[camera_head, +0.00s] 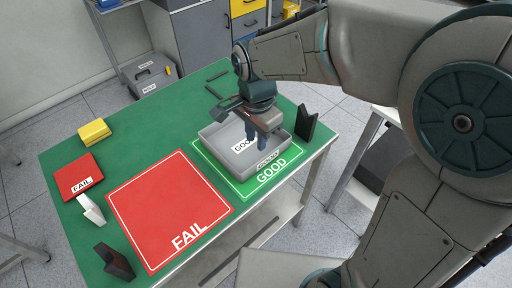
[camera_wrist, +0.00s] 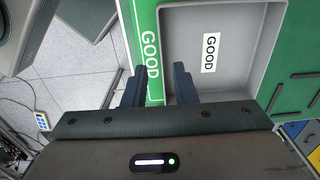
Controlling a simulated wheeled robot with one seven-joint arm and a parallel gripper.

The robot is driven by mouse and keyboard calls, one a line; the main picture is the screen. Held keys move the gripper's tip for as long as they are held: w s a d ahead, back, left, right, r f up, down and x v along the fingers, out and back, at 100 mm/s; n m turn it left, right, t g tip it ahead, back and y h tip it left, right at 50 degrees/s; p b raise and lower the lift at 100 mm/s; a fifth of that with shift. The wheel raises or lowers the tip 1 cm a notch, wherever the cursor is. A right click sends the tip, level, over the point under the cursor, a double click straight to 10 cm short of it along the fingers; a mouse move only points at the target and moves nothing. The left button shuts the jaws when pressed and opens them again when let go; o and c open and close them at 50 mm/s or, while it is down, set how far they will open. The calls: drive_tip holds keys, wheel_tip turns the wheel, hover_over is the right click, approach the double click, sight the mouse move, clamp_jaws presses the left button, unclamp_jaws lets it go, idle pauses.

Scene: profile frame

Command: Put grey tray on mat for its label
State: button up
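The grey tray (camera_head: 228,160) sits on the green GOOD mat (camera_head: 262,189) on the green table. It carries a label reading GOOD inside, and a smaller label is on its front wall. In the wrist view the tray (camera_wrist: 270,86) is at the upper right, beside the mat's GOOD lettering (camera_wrist: 150,55). My gripper (camera_head: 257,143) is over the tray's front part. In the wrist view my gripper (camera_wrist: 158,90) has its two fingers apart, with the tray's near wall between or below them; contact cannot be told. The red FAIL mat (camera_head: 165,210) is bare.
A red FAIL tray or card (camera_head: 78,175), a yellow block (camera_head: 94,132), a white piece (camera_head: 91,208) and a dark bracket (camera_head: 114,262) stand on the left. Another dark bracket (camera_head: 306,122) stands right of the tray. Thin dark bars (camera_head: 215,83) lie at the back.

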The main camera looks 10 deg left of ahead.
drive_tip(key=s+d+r+n+t, duration=0.1)
drive_tip(key=s+d+n, duration=0.3)
drive_tip(key=d, duration=0.6)
drive_tip(key=s+d+r+n+t, duration=0.1)
drive_tip(key=s+d+r+n, duration=0.1)
drive_tip(key=d, duration=0.8)
drive_tip(key=shift+s+d+n, duration=0.35)
drive_tip(key=shift+s+n, duration=0.5)
drive_tip(key=shift+n, duration=0.15)
wheel_tip(320, 180, up, 3)
drive_tip(key=shift+f+t+p, duration=0.15)
drive_tip(key=shift+t+p, duration=0.15)
drive_tip(key=shift+p, duration=0.9)
drive_tip(key=shift+a, duration=0.1)
